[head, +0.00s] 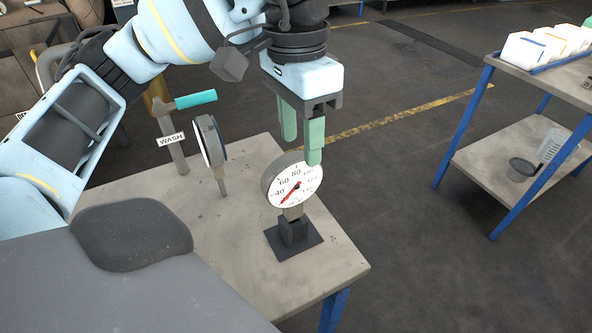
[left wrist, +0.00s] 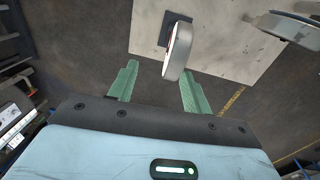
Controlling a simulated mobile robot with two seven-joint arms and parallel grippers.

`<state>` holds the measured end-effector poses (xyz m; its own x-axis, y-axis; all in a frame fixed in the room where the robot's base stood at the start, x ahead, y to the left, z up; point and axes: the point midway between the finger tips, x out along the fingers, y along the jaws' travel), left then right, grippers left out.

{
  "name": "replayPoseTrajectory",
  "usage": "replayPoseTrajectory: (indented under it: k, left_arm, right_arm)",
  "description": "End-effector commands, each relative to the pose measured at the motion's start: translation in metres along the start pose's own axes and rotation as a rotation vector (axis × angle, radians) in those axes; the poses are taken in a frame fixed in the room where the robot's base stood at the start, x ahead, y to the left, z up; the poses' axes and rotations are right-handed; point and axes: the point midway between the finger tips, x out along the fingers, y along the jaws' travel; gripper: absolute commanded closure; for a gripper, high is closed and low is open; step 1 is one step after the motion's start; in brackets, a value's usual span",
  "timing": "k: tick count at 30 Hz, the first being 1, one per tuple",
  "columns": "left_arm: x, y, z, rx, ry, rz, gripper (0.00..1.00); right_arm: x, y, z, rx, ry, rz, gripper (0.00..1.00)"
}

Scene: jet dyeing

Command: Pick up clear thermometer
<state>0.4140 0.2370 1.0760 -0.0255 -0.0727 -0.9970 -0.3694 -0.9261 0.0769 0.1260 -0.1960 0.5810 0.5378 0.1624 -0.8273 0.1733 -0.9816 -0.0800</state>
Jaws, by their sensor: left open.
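A dial thermometer (head: 292,186) with a clear white face, black numbers and a red needle stands upright in a dark stand (head: 293,236) on the table. My left gripper (head: 301,150) is open just above it, fingers pointing down, with one finger overlapping the dial's top right in the head view. In the left wrist view the dial (left wrist: 177,50) shows edge-on between the spread fingers, ahead of them. I cannot tell whether a finger touches it. A second dial (head: 209,141) stands to the left, its face turned mostly away. My right gripper is not in view.
A pipe with a teal handle (head: 195,99) and a "WASH" label (head: 171,140) stands at the table's back left. The table (head: 243,268) has bare room around the stand. A blue-framed cart (head: 510,163) with white containers stands at the right, across open floor.

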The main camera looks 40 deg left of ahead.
Motion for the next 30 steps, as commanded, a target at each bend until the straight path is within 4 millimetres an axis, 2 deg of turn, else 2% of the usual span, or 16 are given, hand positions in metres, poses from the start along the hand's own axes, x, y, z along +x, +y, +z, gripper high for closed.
replayPoseTrajectory:
  k: [3, 10, 18, 23, 30]
  left_arm:
    - [-0.008, -0.015, 0.004, 0.009, -0.002, -0.064, 0.51]
    - [-0.008, -0.018, 0.004, 0.014, -0.005, -0.079, 0.51]
    - [0.017, -0.019, 0.004, 0.013, -0.006, -0.076, 0.51]
    - [0.019, -0.02, 0.004, 0.013, -0.005, -0.076, 0.51]
    - [0.05, -0.024, 0.003, 0.012, -0.009, -0.075, 0.51]
  right_arm:
    - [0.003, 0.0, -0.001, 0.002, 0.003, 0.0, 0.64]
    - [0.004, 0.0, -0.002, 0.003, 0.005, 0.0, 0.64]
    - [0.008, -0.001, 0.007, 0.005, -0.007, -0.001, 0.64]
    - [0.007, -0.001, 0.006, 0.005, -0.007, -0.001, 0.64]
    - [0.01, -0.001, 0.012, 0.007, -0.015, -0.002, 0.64]
